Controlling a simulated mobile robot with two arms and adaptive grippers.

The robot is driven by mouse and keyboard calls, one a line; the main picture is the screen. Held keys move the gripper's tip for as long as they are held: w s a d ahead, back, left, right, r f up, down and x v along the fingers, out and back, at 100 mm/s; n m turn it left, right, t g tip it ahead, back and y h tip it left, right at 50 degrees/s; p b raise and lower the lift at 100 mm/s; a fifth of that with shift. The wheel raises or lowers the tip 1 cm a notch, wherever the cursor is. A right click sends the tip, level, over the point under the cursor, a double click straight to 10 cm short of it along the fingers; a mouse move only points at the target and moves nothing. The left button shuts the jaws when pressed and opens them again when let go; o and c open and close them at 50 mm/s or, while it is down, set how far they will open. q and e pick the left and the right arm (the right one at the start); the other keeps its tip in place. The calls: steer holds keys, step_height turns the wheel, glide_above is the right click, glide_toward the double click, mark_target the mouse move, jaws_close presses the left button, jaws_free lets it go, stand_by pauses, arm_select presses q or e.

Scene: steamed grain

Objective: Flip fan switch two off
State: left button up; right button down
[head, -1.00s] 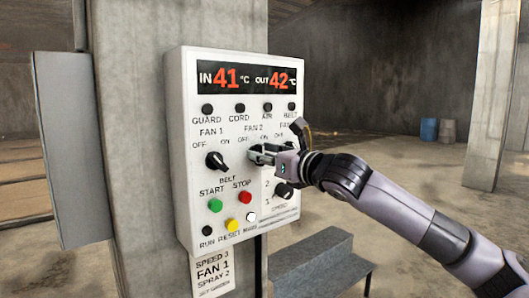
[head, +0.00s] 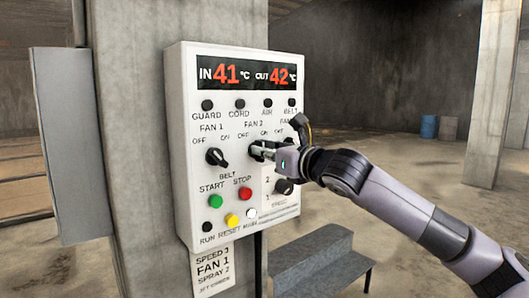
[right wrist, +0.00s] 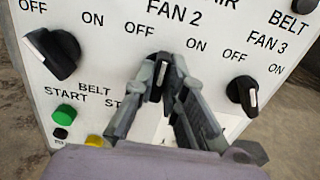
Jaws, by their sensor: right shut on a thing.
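The white control panel (head: 182,130) hangs on a concrete pillar. The fan 2 switch (right wrist: 160,77) is a black rotary knob with a white mark, below the FAN 2 label, with OFF to its upper left and ON to its right. My right gripper (right wrist: 163,68) is shut on this knob, one finger on each side; in the head view the gripper (head: 256,150) covers most of the knob. My left gripper is not in view.
The fan 1 knob (right wrist: 54,54) is left of the gripper and the fan 3 knob (right wrist: 242,93) is right of it. Green start (head: 215,201), red stop (head: 245,194) and yellow reset (head: 232,220) buttons sit below. A grey bench (head: 325,255) stands beneath the panel.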

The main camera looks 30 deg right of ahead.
steer(key=shift+a+f+n+b, duration=0.1)
steer(key=shift+n+b, duration=1.5)
steer(key=shift+n, duration=0.3)
steer(key=shift+a+f+n+b, duration=0.1)
steer(key=shift+n+b, duration=1.45)
steer(key=shift+n, duration=0.35)
steer(key=shift+r, duration=0.1)
steer(key=c, duration=1.6)
jaws_free()
steer(key=shift+c, duration=0.2)
steer(key=shift+s+d, duration=0.1)
